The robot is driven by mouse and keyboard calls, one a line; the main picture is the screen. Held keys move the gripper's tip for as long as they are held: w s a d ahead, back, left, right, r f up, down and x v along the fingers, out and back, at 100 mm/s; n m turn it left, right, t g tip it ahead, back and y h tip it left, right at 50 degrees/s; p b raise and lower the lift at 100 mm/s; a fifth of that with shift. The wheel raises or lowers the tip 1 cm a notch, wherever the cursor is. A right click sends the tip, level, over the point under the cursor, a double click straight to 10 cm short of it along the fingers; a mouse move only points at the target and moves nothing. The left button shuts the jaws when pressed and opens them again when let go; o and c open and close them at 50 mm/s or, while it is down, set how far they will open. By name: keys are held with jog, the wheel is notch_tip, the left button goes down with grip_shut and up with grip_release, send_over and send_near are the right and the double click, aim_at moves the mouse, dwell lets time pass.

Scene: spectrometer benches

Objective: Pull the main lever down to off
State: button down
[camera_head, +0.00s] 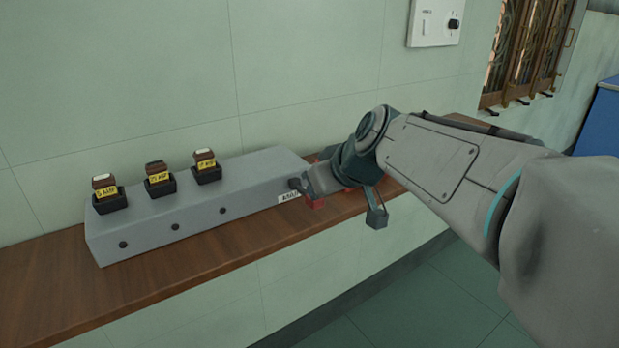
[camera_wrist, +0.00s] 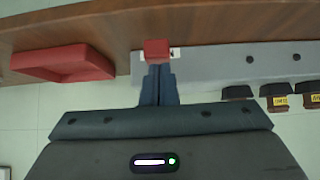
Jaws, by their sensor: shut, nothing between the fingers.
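The grey switch box (camera_head: 200,200) lies on a wooden shelf, with a white label (camera_head: 289,197) at its right end. A red block, which looks like the main lever's handle (camera_wrist: 156,47), is beside that label in the wrist view. My gripper (camera_wrist: 158,68) is shut and empty, its fingertips right at the red block; I cannot tell whether they touch it. In the head view my gripper (camera_head: 297,186) is at the box's right end and hides most of the lever, so its tilt cannot be told.
Three dark fuse holders (camera_head: 159,181) with yellow labels stand on the box. A red tray (camera_wrist: 62,63) lies on the wooden shelf (camera_head: 40,293) beside the box. A green tiled wall (camera_head: 150,80) rises behind, with a white switch panel (camera_head: 436,23) on it.

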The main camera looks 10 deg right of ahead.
jog(key=f+t+b, duration=0.1)
jog(key=b, duration=0.4)
jog(key=shift+s+d+f+y, duration=0.1)
jog(key=shift+s+f+y, duration=0.1)
jog(key=shift+y, duration=0.2)
jog(key=shift+r, duration=0.15)
jog(key=shift+r+p, duration=0.4)
jog(key=shift+r, duration=0.25)
